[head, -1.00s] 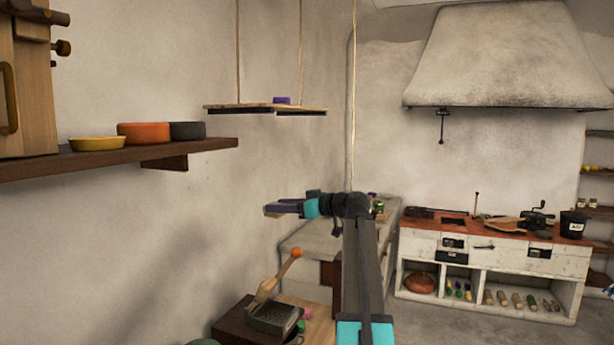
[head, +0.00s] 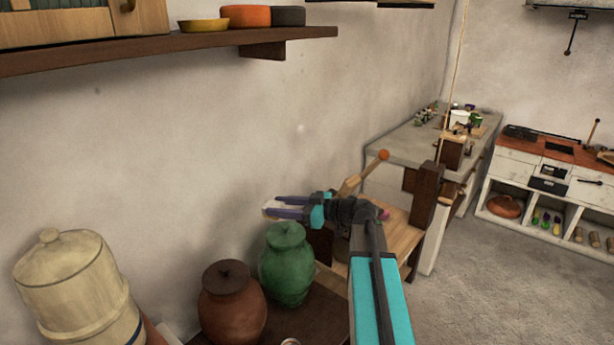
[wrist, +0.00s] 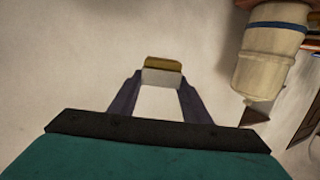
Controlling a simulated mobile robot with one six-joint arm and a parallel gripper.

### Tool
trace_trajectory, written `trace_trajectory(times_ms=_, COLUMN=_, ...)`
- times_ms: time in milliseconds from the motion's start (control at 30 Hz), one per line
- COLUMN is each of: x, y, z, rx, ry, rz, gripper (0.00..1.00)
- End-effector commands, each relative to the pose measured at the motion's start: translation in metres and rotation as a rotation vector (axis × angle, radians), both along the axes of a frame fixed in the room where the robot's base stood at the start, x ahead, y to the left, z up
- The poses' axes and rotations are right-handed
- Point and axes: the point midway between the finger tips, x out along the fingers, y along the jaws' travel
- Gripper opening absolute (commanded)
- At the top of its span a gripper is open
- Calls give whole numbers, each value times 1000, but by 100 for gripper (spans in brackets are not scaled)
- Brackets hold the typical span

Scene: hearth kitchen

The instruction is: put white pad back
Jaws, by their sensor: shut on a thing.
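My gripper (head: 270,207) points left in the head view, held in the air in front of the plaster wall. In the wrist view my gripper (wrist: 161,80) has its two dark fingers closed on the sides of a small pad (wrist: 162,77). The pad has a white face and an olive-yellow far side. In the head view only a small pale bit of it shows at the fingertips. The pad appears clear of the wall and of the jars below.
A green lidded jar (head: 287,264) and a brown lidded jar (head: 231,304) stand below the gripper. A large cream crock (head: 72,285) stands at lower left. A wall shelf (head: 165,50) holds several shallow round dishes. Open floor (head: 480,290) lies to the right.

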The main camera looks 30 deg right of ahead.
Motion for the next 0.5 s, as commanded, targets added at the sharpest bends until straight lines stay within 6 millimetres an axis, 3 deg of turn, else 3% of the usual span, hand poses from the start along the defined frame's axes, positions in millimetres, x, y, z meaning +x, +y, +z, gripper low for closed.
trace_trajectory(times_ms=33, x=-9, y=22, z=-13, rx=3, ry=3, rz=25, gripper=19)
trace_trajectory(times_ms=100, x=-18, y=46, z=-29, rx=4, ry=3, rz=56, gripper=19)
trace_trajectory(times_ms=300, x=-45, y=108, z=-69, rx=3, ry=3, rz=135, gripper=19)
trace_trajectory(times_ms=500, x=-64, y=144, z=-90, rx=2, ry=0, rz=182, gripper=19)
